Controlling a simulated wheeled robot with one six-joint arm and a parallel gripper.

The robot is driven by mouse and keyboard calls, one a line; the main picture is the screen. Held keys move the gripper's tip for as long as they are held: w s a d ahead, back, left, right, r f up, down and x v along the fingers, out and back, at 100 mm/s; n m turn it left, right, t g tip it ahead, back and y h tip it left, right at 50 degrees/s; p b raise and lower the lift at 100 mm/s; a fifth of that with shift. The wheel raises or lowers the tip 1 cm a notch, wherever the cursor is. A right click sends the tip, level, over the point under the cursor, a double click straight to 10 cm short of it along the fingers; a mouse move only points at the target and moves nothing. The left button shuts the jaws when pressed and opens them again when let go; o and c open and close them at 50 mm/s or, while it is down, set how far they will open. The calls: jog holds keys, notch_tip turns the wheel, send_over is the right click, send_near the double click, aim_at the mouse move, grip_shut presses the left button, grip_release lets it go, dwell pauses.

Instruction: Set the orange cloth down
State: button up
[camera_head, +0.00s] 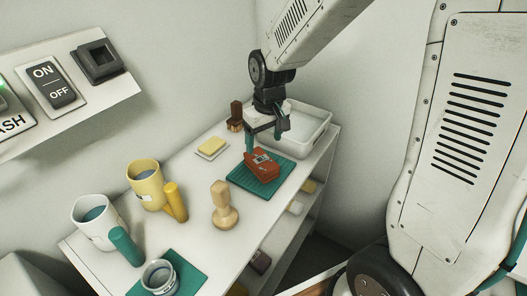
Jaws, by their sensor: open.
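The orange cloth (262,168) lies as a folded, dark orange bundle with a small pale label on top. It rests on a teal ribbed mat (279,179) at the far end of the white counter. My gripper (266,134) points down just above and behind the cloth, with its teal-tipped fingers apart. It is open, and no cloth shows between the fingers. I cannot tell whether a fingertip touches the cloth.
A white basin (315,128) stands behind my gripper. A yellow sponge (212,146) on a pale dish and a brown brush (235,117) are left of it.

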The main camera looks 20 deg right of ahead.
jog(key=s+d+r+m, duration=0.1)
jog(key=s+d+r, duration=0.1)
jog(key=s+r, duration=0.9)
jog(key=s+d+r+m, duration=0.1)
jog(key=s+r, duration=0.1)
jog(key=s, duration=1.2)
jog(key=shift+r, duration=0.4)
jog(key=shift+w, duration=0.1)
